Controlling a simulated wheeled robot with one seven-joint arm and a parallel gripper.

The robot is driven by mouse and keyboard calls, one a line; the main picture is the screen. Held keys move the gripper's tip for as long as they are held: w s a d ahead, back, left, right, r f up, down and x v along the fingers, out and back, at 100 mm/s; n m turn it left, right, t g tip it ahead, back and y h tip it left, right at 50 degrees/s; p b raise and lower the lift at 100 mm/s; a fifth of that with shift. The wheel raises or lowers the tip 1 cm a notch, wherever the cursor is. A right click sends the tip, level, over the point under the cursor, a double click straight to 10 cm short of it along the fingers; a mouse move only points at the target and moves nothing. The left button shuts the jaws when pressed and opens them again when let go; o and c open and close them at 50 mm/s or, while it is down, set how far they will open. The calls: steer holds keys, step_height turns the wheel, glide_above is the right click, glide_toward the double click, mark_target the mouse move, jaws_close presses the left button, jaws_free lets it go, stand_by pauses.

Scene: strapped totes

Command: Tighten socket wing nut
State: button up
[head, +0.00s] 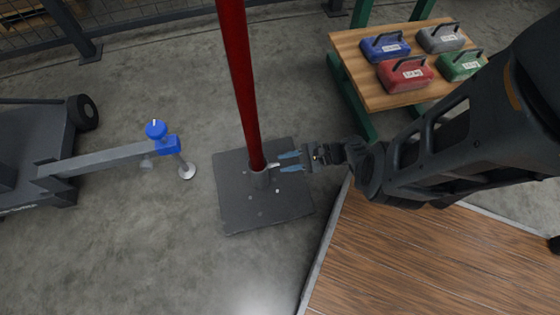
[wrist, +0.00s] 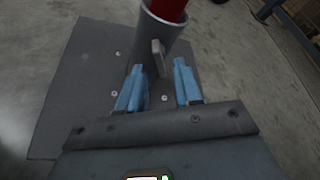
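The socket (head: 260,179) is a short grey tube on a dark square base plate (head: 238,208), and a red pole (head: 241,85) stands upright in it. The wing nut (head: 273,165) is a small light grey tab on the socket's right side. In the wrist view the wing nut (wrist: 158,58) shows as a flat tab in front of the socket (wrist: 157,30). My gripper (head: 283,162) has two blue fingers, spread apart. In the wrist view the tab stands between the fingertips of my gripper (wrist: 159,66), with gaps on both sides.
A wooden bench (head: 395,99) with several coloured weights stands at the upper right. A wheeled cart (head: 42,150) with a grey arm and blue clamp (head: 168,144) is at the left. A wood-topped platform (head: 420,260) lies at the lower right.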

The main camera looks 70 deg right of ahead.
steer(key=shift+x, duration=1.25)
steer(key=shift+c, duration=0.5)
jaws_close()
